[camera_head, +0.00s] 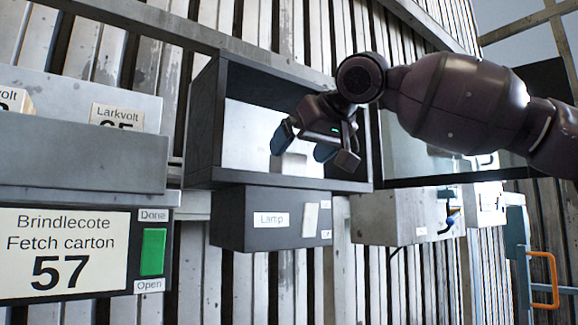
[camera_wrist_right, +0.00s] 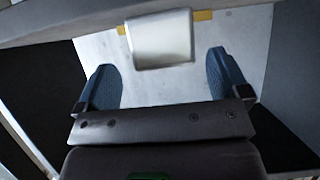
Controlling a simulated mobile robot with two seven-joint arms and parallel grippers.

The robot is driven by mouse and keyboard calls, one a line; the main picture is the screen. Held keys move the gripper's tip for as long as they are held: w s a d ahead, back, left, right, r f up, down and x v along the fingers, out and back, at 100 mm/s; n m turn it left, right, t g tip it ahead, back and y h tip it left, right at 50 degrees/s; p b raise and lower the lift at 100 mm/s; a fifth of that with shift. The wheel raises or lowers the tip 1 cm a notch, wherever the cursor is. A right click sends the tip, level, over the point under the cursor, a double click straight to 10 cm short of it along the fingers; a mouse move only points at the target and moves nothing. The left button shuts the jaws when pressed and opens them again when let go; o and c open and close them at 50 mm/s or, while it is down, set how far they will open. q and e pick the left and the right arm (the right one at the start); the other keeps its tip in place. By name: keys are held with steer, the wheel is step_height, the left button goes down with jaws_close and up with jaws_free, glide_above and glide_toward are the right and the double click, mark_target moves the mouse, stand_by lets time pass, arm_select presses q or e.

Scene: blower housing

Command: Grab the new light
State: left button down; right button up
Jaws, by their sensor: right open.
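A plain white block (camera_head: 291,166), which may be the new light, is inside an open dark box (camera_head: 200,130) on the slatted wall. In the right wrist view the white block (camera_wrist_right: 160,40) is at the top centre, with yellow bits at both sides. My right gripper (camera_head: 303,147) is at the mouth of this box, open and empty, with its blue fingertips apart. In the wrist view the fingertips (camera_wrist_right: 161,75) lie to either side of the white block and a little short of it. My left gripper is not in view.
A dark box labelled "Lamp" (camera_head: 271,219) with a white switch hangs below the open box. A grey box (camera_head: 400,217) is to its right. A panel reading "Fetch carton 57" (camera_head: 60,255) with a green button (camera_head: 152,251) is at the left. An orange handle (camera_head: 543,280) is at lower right.

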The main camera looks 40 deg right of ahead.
mark_target(289, 159)
steer(key=shift+x, duration=2)
steer(key=shift+a, duration=0.15)
steer(key=c, duration=1)
steer(key=shift+r, duration=0.15)
steer(key=shift+c, duration=0.2)
